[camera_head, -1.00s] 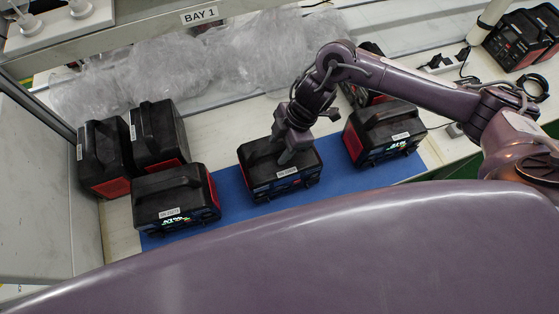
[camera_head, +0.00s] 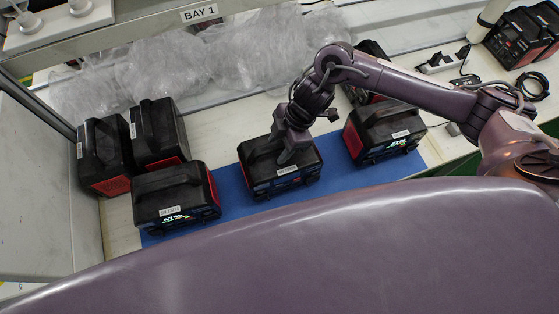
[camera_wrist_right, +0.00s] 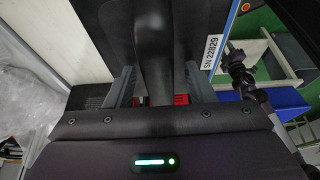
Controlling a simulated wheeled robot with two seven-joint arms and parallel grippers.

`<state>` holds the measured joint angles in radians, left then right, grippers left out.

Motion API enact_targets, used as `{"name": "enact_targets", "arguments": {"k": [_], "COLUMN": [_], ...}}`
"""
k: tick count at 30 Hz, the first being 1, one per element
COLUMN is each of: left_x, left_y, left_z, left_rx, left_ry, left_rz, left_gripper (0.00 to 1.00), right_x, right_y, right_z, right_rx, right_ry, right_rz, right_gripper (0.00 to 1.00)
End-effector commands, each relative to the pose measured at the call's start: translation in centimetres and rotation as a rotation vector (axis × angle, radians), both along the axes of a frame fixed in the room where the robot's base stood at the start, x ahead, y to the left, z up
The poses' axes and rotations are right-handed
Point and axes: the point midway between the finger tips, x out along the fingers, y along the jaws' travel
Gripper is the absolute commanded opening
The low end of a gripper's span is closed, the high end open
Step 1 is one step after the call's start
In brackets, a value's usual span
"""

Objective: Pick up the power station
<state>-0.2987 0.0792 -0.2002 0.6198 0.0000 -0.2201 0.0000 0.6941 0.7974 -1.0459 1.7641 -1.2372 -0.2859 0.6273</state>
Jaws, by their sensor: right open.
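A black and red power station (camera_head: 258,181) with a label on its front edge sits upright on the blue mat (camera_head: 235,200), in the middle of the head view. My right gripper (camera_head: 284,152) is down at its top handle. In the right wrist view, the two grey fingers stand apart on either side of the black handle (camera_wrist_right: 153,45), with gaps visible between fingers and handle. The gripper is open. My left gripper is not in view.
Another power station (camera_head: 176,197) stands to the left, and one (camera_head: 384,136) to the right on the mat. Two more (camera_head: 158,135) stand at the back left. Clear plastic wrap (camera_head: 170,70) lies behind. A power strip (camera_head: 445,62) lies at the back right.

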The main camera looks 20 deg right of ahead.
Motion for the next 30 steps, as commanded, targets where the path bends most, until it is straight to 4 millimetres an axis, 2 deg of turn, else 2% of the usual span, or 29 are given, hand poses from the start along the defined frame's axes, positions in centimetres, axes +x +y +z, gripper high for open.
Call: {"name": "enact_targets", "arguments": {"k": [2, 13, 30], "left_x": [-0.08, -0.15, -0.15], "left_y": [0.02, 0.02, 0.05], "left_z": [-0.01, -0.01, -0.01], "left_rx": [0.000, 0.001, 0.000], "left_ry": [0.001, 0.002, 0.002], "left_rz": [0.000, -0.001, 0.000], "left_gripper": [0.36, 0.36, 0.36], "right_x": [-0.01, -0.02, -0.01], "right_y": [0.01, 0.02, 0.02], "right_z": [-0.01, 0.01, 0.01], "right_rx": [0.000, 0.000, 0.000], "right_ry": [0.000, 0.000, 0.000], "right_rz": [0.000, 0.000, 0.000], "right_gripper": [0.49, 0.01, 0.00]}}
